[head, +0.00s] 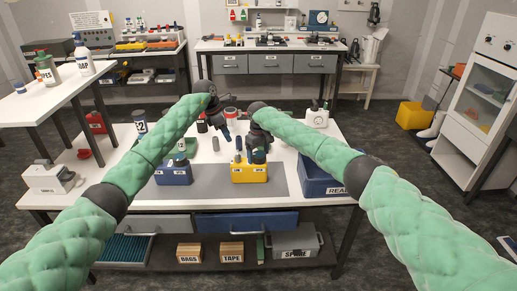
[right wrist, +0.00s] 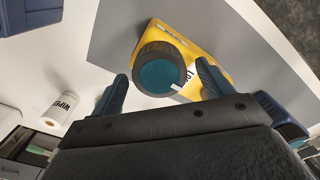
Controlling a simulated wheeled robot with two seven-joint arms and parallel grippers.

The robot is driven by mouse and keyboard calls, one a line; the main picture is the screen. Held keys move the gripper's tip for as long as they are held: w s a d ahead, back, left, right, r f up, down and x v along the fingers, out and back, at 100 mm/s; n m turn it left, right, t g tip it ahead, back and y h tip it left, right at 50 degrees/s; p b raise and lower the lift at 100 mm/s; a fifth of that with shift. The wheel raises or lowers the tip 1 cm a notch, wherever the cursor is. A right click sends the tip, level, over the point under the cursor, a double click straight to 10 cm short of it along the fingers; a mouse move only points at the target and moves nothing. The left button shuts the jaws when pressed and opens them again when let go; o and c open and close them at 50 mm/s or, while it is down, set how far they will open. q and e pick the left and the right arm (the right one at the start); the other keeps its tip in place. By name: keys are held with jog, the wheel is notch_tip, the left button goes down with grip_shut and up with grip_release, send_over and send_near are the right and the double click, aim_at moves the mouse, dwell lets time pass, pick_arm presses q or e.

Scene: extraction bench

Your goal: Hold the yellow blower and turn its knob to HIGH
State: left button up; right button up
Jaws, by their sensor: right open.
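The yellow blower (head: 250,174) stands on the grey mat on the bench, with dark round parts on its top. In the right wrist view the yellow blower body (right wrist: 214,57) shows with its round teal-topped knob (right wrist: 158,74) and a white pointer mark at the lower right. Lettering beside the knob is partly hidden and I cannot read its setting. My right gripper (right wrist: 162,82) is open, with one finger on each side of the knob; I cannot tell if they touch it. My left gripper (head: 229,133) is above the back of the bench, away from the blower; its jaws are too small to judge.
A similar blue unit (head: 173,175) stands left of the blower on the grey mat (head: 211,183). A blue bin (head: 318,184) is at the bench's right end. A white machine (head: 48,178) is at the left end. Small bottles and jars stand behind.

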jog(key=shift+f, duration=0.15)
jog(key=c, duration=1.3)
